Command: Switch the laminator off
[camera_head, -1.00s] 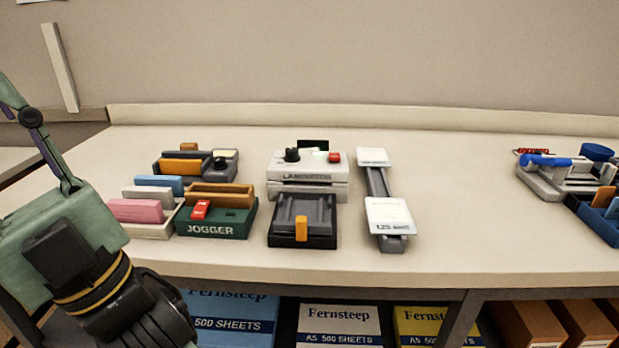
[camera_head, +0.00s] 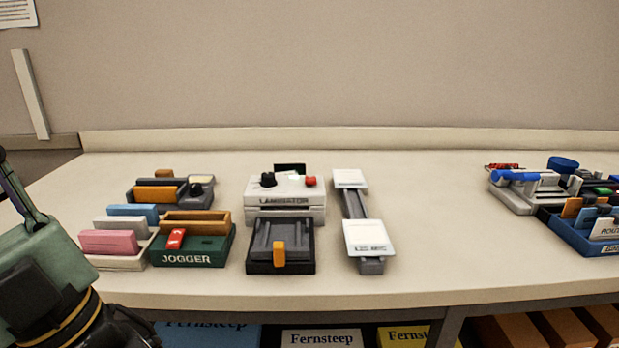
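The laminator (camera_head: 285,200) is a white-grey box labelled LAMINATOR, standing on the bench left of the picture's middle. On its top are a black knob (camera_head: 268,180) on the left and a red button or switch (camera_head: 311,181) on the right. A dark upright piece (camera_head: 290,169) stands at its back. I cannot tell from here whether it is on. My arm shows at the lower left, in front of the bench and well apart from the laminator. My gripper's fingertips are outside the picture.
A black device with an orange lever (camera_head: 279,256) stands right in front of the laminator. The green jogger (camera_head: 193,252) is to its left, a grey long-armed device (camera_head: 354,210) to its right. The bench (camera_head: 430,230) is clear up to the blue tray (camera_head: 569,234).

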